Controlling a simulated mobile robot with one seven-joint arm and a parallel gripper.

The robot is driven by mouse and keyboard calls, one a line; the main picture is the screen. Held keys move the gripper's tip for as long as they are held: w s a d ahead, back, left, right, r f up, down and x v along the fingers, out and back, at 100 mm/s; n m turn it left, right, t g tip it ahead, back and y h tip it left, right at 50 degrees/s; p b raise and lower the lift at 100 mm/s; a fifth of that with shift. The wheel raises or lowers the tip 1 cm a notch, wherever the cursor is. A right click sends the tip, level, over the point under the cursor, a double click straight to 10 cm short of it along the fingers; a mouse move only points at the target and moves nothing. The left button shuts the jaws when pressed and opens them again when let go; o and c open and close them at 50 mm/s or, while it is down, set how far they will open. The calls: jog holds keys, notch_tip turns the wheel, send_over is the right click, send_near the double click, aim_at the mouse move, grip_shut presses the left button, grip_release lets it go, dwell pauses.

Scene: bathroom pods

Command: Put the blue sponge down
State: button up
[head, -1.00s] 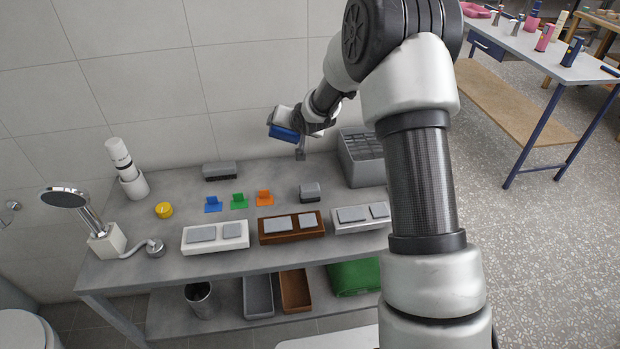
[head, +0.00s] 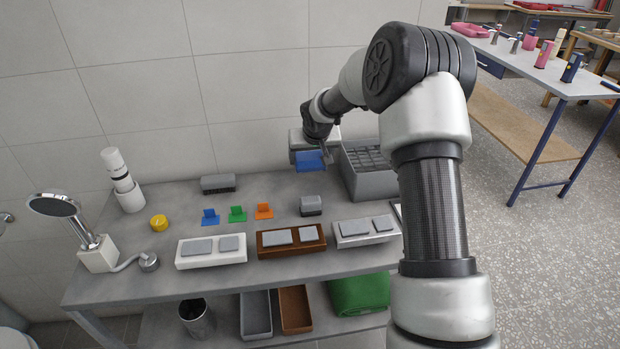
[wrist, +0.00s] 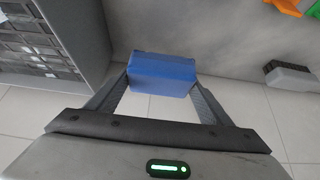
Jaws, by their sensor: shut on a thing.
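The blue sponge (head: 310,160) is a block held in my gripper (head: 318,150), above the back right of the grey table (head: 180,195). In the wrist view the sponge (wrist: 162,74) sits between the two fingers of my gripper (wrist: 160,85), which are shut on its sides. Bare table top shows beyond it in that view. In the head view my wrist hides part of the gripper.
A grey divided crate (head: 372,185) stands close to the right of the sponge. Blue (head: 210,217), green (head: 238,214) and orange (head: 264,211) holders stand mid-table. A grey block (head: 311,206) and a dark brush (head: 218,184) are nearby. Trays line the front.

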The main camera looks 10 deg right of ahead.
aim_at(311, 171)
notch_tip(311, 171, down, 7)
jog(key=shift+r+b, duration=0.15)
jog(key=shift+b, duration=0.25)
jog(key=o, duration=0.9)
